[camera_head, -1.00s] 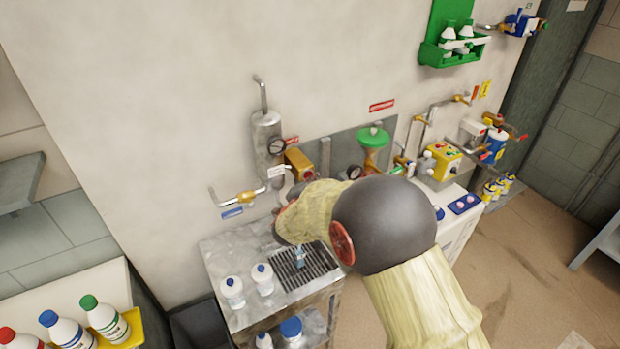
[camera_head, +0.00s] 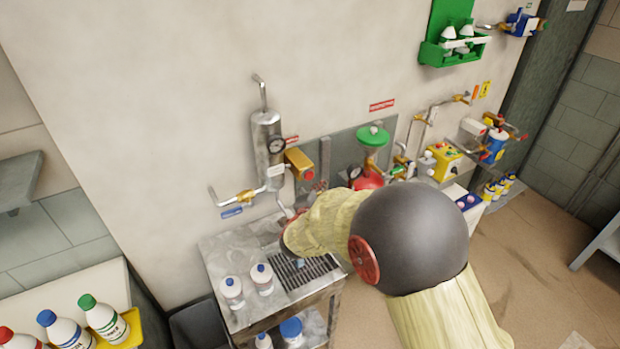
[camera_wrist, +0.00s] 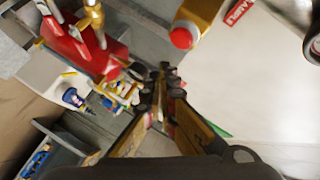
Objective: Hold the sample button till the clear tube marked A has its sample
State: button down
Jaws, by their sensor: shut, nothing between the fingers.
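The red sample button (camera_head: 309,173) is on the end of a brass box (camera_head: 297,158) on the wall. It shows in the wrist view as a red round cap (camera_wrist: 181,38), with a red label (camera_wrist: 238,12) beside it. My gripper (camera_wrist: 165,78) is shut and empty, with its fingertips below the button in that picture and apart from it. In the head view my arm mostly hides the gripper. A small bluish clear piece (camera_head: 300,263), perhaps the tube, shows at the drain grate beneath my arm. I cannot read a mark A or tell its level.
Two white bottles with blue caps (camera_head: 232,290) (camera_head: 262,278) stand left of the grate (camera_head: 312,272) on the metal bench. A steel cylinder with a gauge (camera_head: 267,140) is left of the brass box. A red vessel (camera_wrist: 80,45) shows in the wrist view.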

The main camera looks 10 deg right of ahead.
jog(key=shift+s+d, duration=0.2)
jog(key=shift+s, duration=0.4)
jog(key=shift+s+d, duration=0.2)
jog(key=shift+s, duration=0.35)
jog(key=s+a+r+n+g+y, duration=0.2)
jog(key=s+a+r+n+y, duration=0.55)
jog(key=s+r+n, duration=0.35)
jog(key=s+d+n+g, duration=0.3)
jog(key=s, duration=1.1)
jog(key=s+d+n+g, duration=0.2)
jog(key=s+d+g, duration=0.1)
jog(key=s, duration=1)
jog(key=shift+s+d+f+n+h, duration=0.3)
jog(key=shift+s+d+n+h, duration=0.05)
jog(key=shift+n, duration=0.05)
jog(key=c, duration=2.6)
grip_release()
